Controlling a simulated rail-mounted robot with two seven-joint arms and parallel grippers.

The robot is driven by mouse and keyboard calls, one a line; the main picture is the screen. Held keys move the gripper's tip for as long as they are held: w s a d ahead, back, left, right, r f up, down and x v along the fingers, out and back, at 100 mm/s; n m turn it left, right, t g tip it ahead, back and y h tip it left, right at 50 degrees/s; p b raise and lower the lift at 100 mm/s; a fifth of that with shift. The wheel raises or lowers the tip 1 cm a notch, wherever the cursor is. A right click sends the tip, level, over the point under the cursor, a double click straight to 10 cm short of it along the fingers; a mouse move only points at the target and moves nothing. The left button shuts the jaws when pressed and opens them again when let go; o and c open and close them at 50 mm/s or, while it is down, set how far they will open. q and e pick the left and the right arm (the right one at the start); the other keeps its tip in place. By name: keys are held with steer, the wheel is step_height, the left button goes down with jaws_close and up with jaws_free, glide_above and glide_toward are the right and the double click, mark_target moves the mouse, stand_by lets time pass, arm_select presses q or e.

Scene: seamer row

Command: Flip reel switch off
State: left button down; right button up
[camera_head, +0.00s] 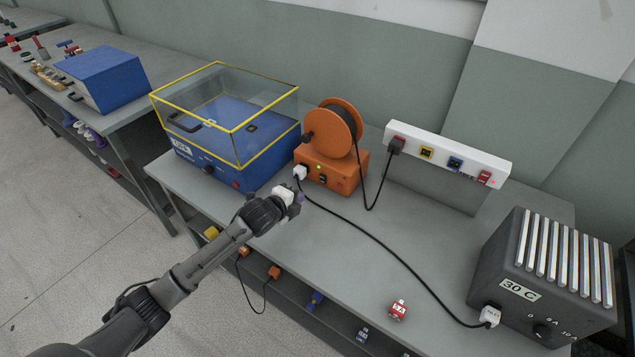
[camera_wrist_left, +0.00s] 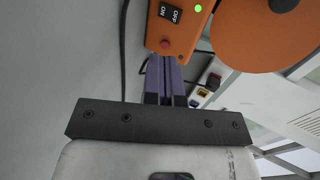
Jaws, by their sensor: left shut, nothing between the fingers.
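The orange cable reel (camera_head: 335,128) stands on an orange base box (camera_head: 345,177) on the bench. In the left wrist view the box's front (camera_wrist_left: 186,28) shows a black switch (camera_wrist_left: 169,12) marked OFF and ON, a lit green lamp (camera_wrist_left: 198,8) and a red button (camera_wrist_left: 165,43). I cannot tell which side of the switch is pressed. My left gripper (camera_head: 298,196) is in front of and slightly left of the box. Its purple fingers (camera_wrist_left: 165,80) are shut and empty, pointing at the box, apart from the switch. My right gripper is not in view.
A white plug (camera_head: 300,171) sits at the box's left, its black cable running to a grey heater-like unit (camera_head: 520,270) at right. A blue machine with a clear yellow-edged cover (camera_head: 225,110) stands left. A white socket strip (camera_head: 445,155) is behind. The bench middle is mostly clear.

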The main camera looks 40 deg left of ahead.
mark_target(322, 178)
arm_select(q)
steer(key=b+x, duration=0.1)
steer(key=x, duration=0.2)
steer(key=b+x, duration=0.1)
steer(key=x, duration=0.2)
steer(key=r+b+x, duration=0.1)
steer(key=x, duration=0.2)
steer(key=shift+w+d+f, duration=0.1)
steer(key=shift+w, duration=1.3)
